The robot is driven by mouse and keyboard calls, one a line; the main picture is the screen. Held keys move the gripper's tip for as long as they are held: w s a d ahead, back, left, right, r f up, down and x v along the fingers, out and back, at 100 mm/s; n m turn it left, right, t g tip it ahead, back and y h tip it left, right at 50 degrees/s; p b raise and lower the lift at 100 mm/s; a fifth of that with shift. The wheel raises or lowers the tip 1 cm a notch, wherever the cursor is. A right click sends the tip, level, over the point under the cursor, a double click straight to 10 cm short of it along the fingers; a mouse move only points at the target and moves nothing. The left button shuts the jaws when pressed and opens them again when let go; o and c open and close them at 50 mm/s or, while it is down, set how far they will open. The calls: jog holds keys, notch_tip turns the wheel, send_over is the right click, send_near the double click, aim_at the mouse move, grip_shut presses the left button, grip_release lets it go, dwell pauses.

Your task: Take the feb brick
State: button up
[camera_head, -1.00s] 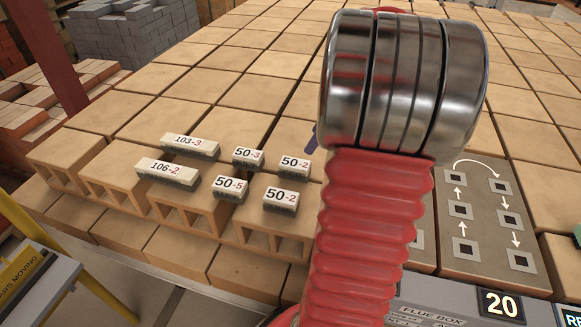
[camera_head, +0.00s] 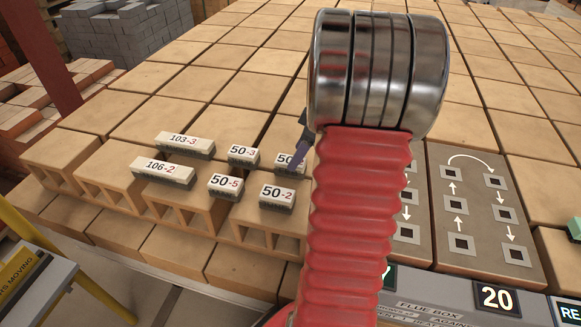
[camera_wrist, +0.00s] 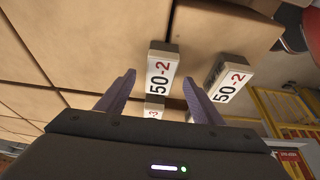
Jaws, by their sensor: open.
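No label reads "feb". Small grey bricks with white labelled tops stand on the tan hollow bricks. They read 103-3 (camera_head: 184,144), 106-2 (camera_head: 162,170), 50-3 (camera_head: 243,154), 50-5 (camera_head: 225,185), a front 50-2 (camera_head: 278,195) and a rear 50-2 (camera_head: 284,170). My gripper (camera_wrist: 159,92) is open and empty. In the wrist view, one 50-2 brick (camera_wrist: 162,72) shows between and beyond its purple fingertips; another 50-2 (camera_wrist: 229,83) lies right of them. In the head view, a purple finger overlaps the rear 50-2; my arm hides the rest. I cannot tell whether they touch.
Tan hollow bricks (camera_head: 115,175) form a stepped, tiled surface. A board with arrows and dark squares (camera_head: 484,215) lies to the right, with a sign reading 20 (camera_head: 497,297) in front. Grey bricks (camera_head: 115,32) are stacked at the back left.

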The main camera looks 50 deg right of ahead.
aim_at(281, 161)
jog(key=shift+f, duration=0.1)
jog(key=shift+w+a+x, duration=0.1)
jog(key=shift+x, duration=1.15)
jog(key=shift+w+a+x, duration=0.1)
jog(key=shift+w+x, duration=0.05)
jog(key=shift+x, duration=1.15)
jog(key=shift+c, duration=0.2)
jog(key=c, duration=1.4)
